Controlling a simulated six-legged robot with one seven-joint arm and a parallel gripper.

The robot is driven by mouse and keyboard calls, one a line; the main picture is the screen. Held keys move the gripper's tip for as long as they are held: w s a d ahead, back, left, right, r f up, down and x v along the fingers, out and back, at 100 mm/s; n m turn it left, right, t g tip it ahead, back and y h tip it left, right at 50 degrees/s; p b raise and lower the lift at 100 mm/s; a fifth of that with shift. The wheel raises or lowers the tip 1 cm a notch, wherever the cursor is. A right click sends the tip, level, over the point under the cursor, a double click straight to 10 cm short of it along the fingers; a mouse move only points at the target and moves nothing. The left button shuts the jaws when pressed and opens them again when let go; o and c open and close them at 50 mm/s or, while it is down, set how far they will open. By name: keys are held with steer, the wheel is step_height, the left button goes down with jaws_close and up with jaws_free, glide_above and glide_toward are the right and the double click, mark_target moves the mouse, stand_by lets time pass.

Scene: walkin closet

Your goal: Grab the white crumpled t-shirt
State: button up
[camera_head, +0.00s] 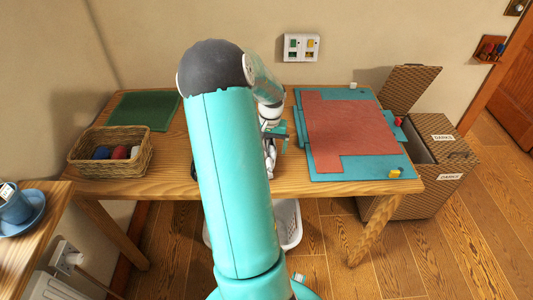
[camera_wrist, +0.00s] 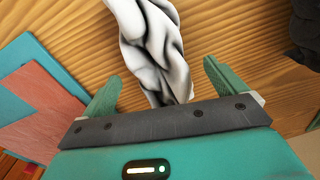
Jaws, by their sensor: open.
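The white crumpled t-shirt (camera_wrist: 155,45) lies on the wooden table in the wrist view, long and bunched with dark shadowed folds. Its near end shows between the two green fingers of my gripper (camera_wrist: 162,72), with gaps on both sides. My gripper is open, and its palm edge hides the t-shirt's nearest part. In the head view my gripper (camera_head: 274,132) is low over the middle of the table, and my arm hides much of that area. A small part of the t-shirt (camera_head: 270,160) shows beside the arm.
A red cloth (camera_head: 345,125) on a teal mat (camera_head: 360,172) lies right on the table (camera_head: 240,187). A wicker basket (camera_head: 110,168) and green cloth (camera_head: 143,110) are left. A dark item (camera_wrist: 307,30) lies near the t-shirt. A wicker hamper (camera_head: 440,165) stands right.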

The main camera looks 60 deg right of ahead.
steer(key=f, duration=0.4)
steer(key=shift+w+a, duration=0.1)
steer(key=shift+w, duration=0.1)
steer(key=shift+r, duration=0.1)
steer(key=c, duration=1.1)
steer(key=shift+c, duration=0.2)
